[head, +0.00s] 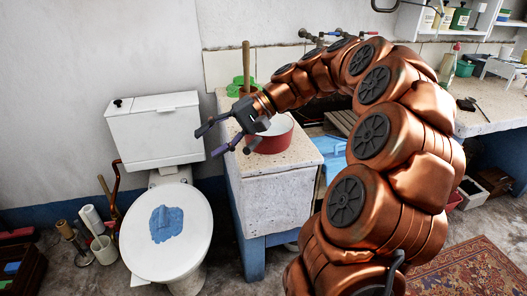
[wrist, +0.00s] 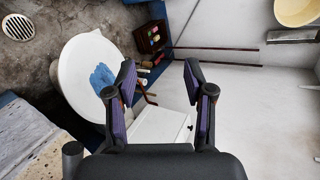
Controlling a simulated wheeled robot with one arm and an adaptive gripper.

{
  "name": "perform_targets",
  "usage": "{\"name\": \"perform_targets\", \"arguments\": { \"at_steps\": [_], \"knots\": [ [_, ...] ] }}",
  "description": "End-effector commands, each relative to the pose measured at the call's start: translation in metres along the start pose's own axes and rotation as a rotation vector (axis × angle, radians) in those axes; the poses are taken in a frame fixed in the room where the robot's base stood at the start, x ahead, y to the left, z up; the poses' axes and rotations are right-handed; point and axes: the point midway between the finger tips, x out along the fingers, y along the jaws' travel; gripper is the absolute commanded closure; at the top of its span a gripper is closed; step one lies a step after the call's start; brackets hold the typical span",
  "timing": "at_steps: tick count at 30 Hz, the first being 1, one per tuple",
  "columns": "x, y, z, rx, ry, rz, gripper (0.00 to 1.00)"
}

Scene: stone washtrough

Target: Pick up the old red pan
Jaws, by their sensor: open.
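The old red pan (head: 275,139) stands on the stone top of the washtrough (head: 262,170), near its left end. It is red outside with a pale inside, and my gripper and wrist hide part of its left side in the head view. My gripper (head: 210,140) is open and empty, in front of and to the left of the pan in the picture, with its fingers pointing left over the gap towards the toilet. In the wrist view my gripper (wrist: 160,85) has its fingers spread with nothing between them, and the pan is not visible there.
A toilet (head: 190,232) with a blue patch on its lid stands left of the trough; its cistern (head: 155,130) is against the wall. Taps (head: 335,36) are on the wall. A patterned rug (head: 468,268) lies right.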

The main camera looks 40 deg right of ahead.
Motion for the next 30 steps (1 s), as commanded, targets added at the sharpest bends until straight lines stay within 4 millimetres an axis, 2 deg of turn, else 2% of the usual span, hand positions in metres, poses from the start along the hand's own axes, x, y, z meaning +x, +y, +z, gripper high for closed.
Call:
{"name": "perform_targets", "arguments": {
  "at_steps": [1,3,9,14,18,23,26,30],
  "knots": [
    [-0.013,0.019,-0.023,0.018,0.039,-0.056,0.47],
    [-0.034,0.029,-0.043,0.031,0.08,-0.127,0.47],
    [-0.086,0.057,-0.08,0.051,0.18,-0.261,0.47],
    [-0.119,0.084,-0.099,0.065,0.245,-0.339,0.47],
    [-0.123,0.117,-0.097,0.119,0.221,-0.391,0.47],
    [-0.127,0.145,-0.097,0.161,0.211,-0.435,0.47],
    [-0.127,0.15,-0.096,0.171,0.207,-0.449,0.47],
    [-0.117,0.145,-0.097,0.171,0.201,-0.45,0.47]
  ]
}}
